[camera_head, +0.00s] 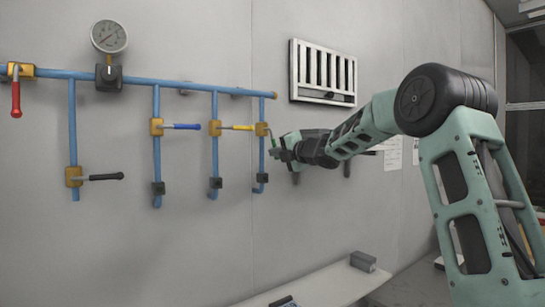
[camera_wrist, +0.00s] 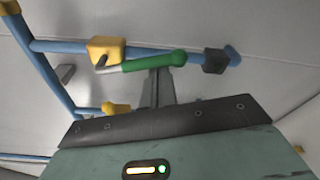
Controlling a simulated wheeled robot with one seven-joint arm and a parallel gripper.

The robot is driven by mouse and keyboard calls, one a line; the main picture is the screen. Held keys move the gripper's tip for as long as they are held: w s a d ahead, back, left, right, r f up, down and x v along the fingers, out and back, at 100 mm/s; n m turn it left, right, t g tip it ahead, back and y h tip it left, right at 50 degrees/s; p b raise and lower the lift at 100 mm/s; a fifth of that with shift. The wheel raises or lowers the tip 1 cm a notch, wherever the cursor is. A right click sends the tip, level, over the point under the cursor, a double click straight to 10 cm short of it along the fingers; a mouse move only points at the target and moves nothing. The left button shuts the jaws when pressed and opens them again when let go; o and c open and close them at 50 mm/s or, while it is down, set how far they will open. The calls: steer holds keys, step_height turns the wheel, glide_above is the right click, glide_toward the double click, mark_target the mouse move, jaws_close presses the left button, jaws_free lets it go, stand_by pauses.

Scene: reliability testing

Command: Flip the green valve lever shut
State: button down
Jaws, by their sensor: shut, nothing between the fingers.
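The green valve lever (camera_wrist: 152,62) has a green grip on a short metal stem at a yellow valve body (camera_wrist: 105,48). In the wrist view it runs roughly along its blue pipe, at a slight angle. In the head view the lever (camera_head: 273,144) points down from the yellow body (camera_head: 261,129) on the rightmost branch. My gripper (camera_head: 276,146) is beside this lever, partly hiding it. In the wrist view my gripper (camera_wrist: 160,74) is shut and empty, its tips right against or just short of the green grip; contact cannot be told.
Other branches carry a yellow lever (camera_head: 236,127), a blue lever (camera_head: 186,126), a black lever (camera_head: 105,177) and a red lever (camera_head: 15,98). A gauge (camera_head: 109,37) tops the pipe. A vent grille (camera_head: 323,72) is on the wall above my gripper.

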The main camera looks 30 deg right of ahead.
steer(key=d+r+n+h+b, duration=0.2)
steer(key=d+r+n+b, duration=0.2)
steer(key=n, duration=0.9)
steer(key=shift+d+r+g, duration=0.4)
steer(key=shift+d+r, duration=0.6)
steer(key=shift+d, duration=0.35)
steer(key=shift+w, duration=0.1)
step_height(320, 180, down, 4)
steer(key=b, duration=0.3)
steer(key=s+r+b, duration=0.1)
steer(key=s+b, duration=0.3)
steer(key=s, duration=0.5)
steer(key=shift+d+r, duration=0.15)
steer(key=shift+r, duration=0.1)
